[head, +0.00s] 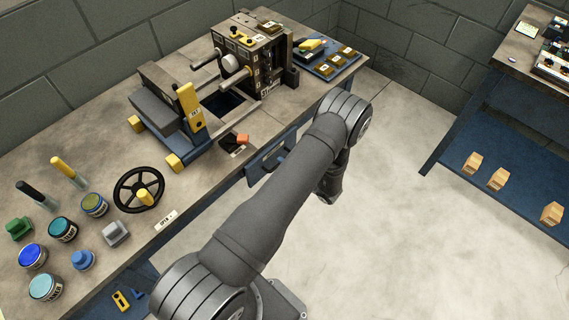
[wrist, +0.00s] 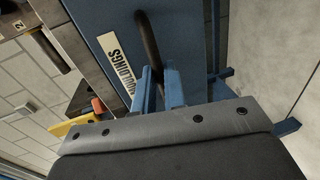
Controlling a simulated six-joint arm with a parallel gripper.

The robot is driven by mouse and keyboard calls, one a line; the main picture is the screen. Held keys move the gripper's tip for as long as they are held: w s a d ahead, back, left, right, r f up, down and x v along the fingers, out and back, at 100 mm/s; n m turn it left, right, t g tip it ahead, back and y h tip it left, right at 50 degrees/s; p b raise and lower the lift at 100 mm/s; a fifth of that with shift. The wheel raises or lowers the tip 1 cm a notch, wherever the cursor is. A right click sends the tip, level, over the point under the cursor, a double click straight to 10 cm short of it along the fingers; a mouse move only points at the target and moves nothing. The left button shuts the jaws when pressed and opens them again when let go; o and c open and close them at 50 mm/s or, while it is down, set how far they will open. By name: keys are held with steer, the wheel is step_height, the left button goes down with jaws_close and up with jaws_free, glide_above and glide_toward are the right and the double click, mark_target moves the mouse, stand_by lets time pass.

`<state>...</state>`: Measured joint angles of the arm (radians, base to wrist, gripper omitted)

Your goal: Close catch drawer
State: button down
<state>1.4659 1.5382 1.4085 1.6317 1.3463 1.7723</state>
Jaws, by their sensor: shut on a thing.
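The catch drawer (head: 258,172) is a blue panel under the front edge of the bench in the head view. It seems to stick out a little, but its inside does not show and I cannot tell how far it is open. In the wrist view its blue front (wrist: 190,30) fills the upper middle, with a white label (wrist: 120,65) reading "MOULDINGS" and a dark curved handle (wrist: 148,40). My gripper (wrist: 160,78) is shut on the lower part of this handle in that view. In the head view my arm hides the gripper.
A moulding machine (head: 255,60) stands on the bench above the drawer. A black handwheel (head: 139,190), several paint pots and an orange-tipped piece (head: 242,139) lie along the bench top. The pale floor (head: 400,220) is open in front. A second bench with a blue lower shelf (head: 470,145) is at right.

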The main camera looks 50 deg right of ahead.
mark_target(275, 156)
steer(key=shift+r+x, duration=0.2)
steer(key=shift+x, duration=0.9)
steer(key=shift+r+x, duration=0.25)
steer(key=shift+x, duration=0.8)
steer(key=shift+w, duration=0.1)
steer(key=c, duration=1.5)
jaws_free()
steer(key=v, duration=1.7)
steer(key=shift+s, duration=0.25)
steer(key=x, duration=1.7)
steer(key=shift+w, duration=0.3)
steer(key=shift+s, duration=0.5)
